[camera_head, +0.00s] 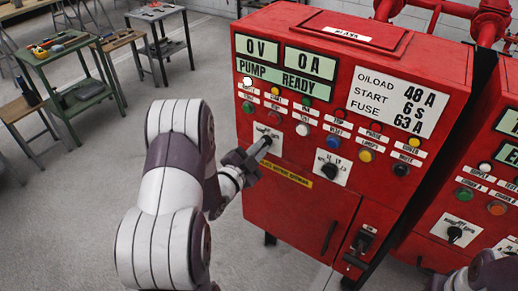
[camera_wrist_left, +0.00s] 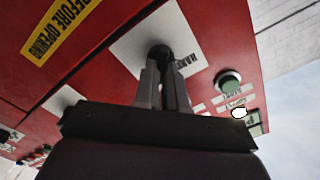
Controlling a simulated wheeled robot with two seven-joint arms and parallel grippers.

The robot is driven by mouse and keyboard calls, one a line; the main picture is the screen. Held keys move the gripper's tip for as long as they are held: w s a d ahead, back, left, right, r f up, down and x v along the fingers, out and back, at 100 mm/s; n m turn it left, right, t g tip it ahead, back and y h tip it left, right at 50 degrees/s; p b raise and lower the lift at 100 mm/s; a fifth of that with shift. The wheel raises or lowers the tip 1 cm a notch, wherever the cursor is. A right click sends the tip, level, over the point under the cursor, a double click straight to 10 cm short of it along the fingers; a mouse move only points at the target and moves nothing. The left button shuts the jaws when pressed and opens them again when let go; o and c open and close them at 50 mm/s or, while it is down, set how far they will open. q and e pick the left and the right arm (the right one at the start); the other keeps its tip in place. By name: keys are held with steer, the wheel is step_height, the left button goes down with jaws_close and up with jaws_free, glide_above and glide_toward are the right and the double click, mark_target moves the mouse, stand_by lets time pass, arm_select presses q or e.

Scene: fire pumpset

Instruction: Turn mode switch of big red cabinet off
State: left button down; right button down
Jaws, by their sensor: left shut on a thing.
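The big red cabinet (camera_head: 293,211) stands in the middle of the head view. Its mode switch is a dark knob (camera_wrist_left: 160,52) on a white plate (camera_wrist_left: 192,33) with partly readable lettering, at the left of the front panel. My left gripper (camera_head: 262,146) reaches the plate from the left. In the left wrist view its two fingers (camera_wrist_left: 162,82) are closed around the knob. The fingers cover most of the knob, so I cannot tell its setting. My right gripper is not in view; only part of my right arm shows at the bottom right.
A second black rotary switch (camera_head: 330,170) sits right of the mode switch. Coloured lamps and buttons line the panel above. Another red cabinet (camera_head: 462,205) stands at the right. A green table (camera_head: 62,47) with tools is at the far left; the grey floor between is clear.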

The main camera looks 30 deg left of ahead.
arm_select(q)
steer(key=shift+n, duration=0.3)
steer(key=shift+a+n+b, duration=0.15)
steer(key=shift+n+b, duration=0.15)
steer(key=shift+n, duration=3.7)
steer(key=c, duration=1.2)
jaws_free()
